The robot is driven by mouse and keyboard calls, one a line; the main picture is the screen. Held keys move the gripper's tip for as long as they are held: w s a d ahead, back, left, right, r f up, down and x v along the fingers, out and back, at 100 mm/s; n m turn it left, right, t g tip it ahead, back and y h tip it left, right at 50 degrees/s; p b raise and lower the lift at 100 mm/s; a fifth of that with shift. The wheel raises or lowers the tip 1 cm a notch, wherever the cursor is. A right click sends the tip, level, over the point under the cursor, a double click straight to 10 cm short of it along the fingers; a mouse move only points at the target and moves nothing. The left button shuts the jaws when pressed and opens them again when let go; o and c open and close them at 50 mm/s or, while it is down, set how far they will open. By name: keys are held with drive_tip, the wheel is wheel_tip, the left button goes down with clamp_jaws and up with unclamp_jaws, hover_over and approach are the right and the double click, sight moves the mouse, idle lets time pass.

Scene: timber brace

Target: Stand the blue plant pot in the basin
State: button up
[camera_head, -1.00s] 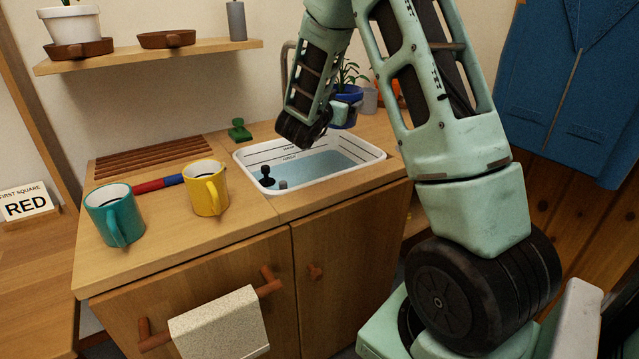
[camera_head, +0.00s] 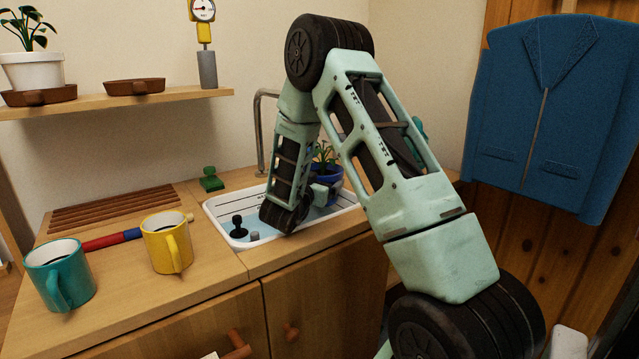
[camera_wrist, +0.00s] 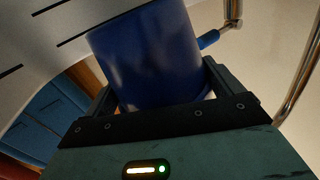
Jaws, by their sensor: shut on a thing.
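The blue plant pot (camera_head: 331,184), with a green plant (camera_head: 323,154) in it, is at the back right of the basin, partly hidden behind my arm. It looks about upright. My gripper (camera_head: 316,192) is shut on it, and the wrist view shows the pot (camera_wrist: 150,55) between the fingers (camera_wrist: 158,88). The white basin (camera_head: 340,209) is set in the counter and holds water. The pot is low at the basin; I cannot tell whether it touches the basin floor.
A black plug (camera_head: 238,226) stands at the basin's left end. A grey tap (camera_head: 259,135) rises behind. A green stamp-like object (camera_head: 211,180), yellow mug (camera_head: 167,243) and teal mug (camera_head: 59,275) stand left. A blue jacket (camera_head: 545,110) hangs right.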

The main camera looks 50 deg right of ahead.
drive_tip(key=shift+f+b, duration=0.4)
drive_tip(key=shift+f, duration=0.2)
drive_tip(key=o, duration=1)
drive_tip(key=shift+s+f, duration=0.1)
drive_tip(key=shift+f, duration=0.1)
drive_tip(key=shift+r, duration=0.15)
drive_tip(key=v, duration=0.2)
drive_tip(key=p+v, duration=0.1)
drive_tip(key=v, duration=0.2)
drive_tip(key=r+v, duration=0.1)
drive_tip(key=v, duration=0.1)
drive_tip(key=shift+a+r, duration=0.1)
drive_tip(key=shift+a, duration=0.15)
